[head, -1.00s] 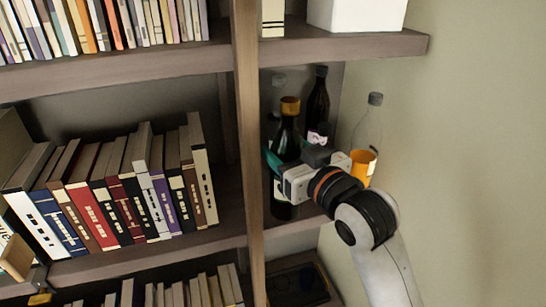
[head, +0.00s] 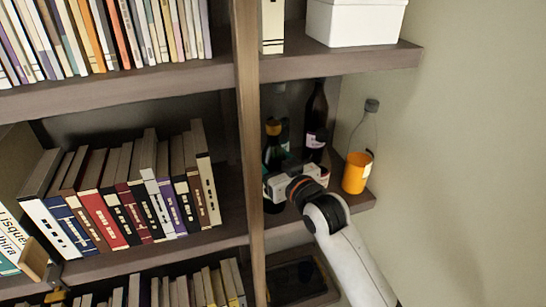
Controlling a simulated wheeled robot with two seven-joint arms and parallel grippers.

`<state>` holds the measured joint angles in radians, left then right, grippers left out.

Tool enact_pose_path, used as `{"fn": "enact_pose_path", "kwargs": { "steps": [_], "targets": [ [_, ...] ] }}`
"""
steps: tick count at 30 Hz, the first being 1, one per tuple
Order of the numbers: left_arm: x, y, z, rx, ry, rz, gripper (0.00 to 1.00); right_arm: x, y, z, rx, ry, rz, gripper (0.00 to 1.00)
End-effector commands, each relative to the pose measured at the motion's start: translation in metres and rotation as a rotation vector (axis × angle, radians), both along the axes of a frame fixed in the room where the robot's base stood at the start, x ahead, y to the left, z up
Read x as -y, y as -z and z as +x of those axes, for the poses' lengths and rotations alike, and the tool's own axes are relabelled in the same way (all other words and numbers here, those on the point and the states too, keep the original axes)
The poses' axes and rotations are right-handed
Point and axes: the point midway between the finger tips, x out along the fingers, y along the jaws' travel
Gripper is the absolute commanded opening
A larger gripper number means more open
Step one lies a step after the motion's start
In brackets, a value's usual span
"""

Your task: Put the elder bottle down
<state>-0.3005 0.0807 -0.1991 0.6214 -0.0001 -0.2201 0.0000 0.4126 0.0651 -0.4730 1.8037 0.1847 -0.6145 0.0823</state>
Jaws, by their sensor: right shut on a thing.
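My right gripper (head: 272,180) is inside the narrow right compartment of the bookshelf, shut around the middle of a dark green bottle with an orange band near its top (head: 273,138). I take this for the elder bottle. It stands about upright. Its lower part shows below the gripper, but I cannot tell whether its base touches the shelf board (head: 362,200). The gripper and the wooden upright hide part of it.
A taller dark bottle (head: 316,115) stands just behind and right. A clear bottle with orange contents (head: 357,172) stands at the board's right end. The wooden upright (head: 247,120) is close on the left. Books (head: 110,210) fill the left shelf. A white box (head: 355,22) sits above.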

Motion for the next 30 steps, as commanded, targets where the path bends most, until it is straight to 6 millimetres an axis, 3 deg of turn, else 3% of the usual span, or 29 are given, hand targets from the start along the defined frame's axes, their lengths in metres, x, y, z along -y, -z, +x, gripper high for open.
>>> {"fn": "enact_pose_path", "kwargs": {
  "steps": [2, 14, 15, 18, 30],
  "targets": [
    [0.000, -0.010, 0.000, 0.000, 0.000, 0.000, 0.81, -0.001, -0.003, 0.003, 0.006, 0.000, 0.003, 0.00],
    [0.000, -0.007, 0.000, 0.000, 0.000, 0.000, 0.81, -0.001, 0.004, 0.003, 0.008, -0.001, 0.004, 0.00],
    [0.000, -0.007, 0.000, 0.000, 0.000, 0.000, 0.81, -0.001, 0.007, 0.003, 0.002, 0.000, 0.001, 0.62],
    [0.000, -0.007, 0.000, 0.000, 0.000, -0.001, 0.81, -0.001, 0.007, 0.003, 0.002, 0.000, 0.001, 0.78],
    [0.001, -0.006, 0.000, -0.001, 0.001, -0.001, 0.81, 0.001, 0.005, 0.000, 0.003, 0.000, 0.001, 0.80]
  ]
}}
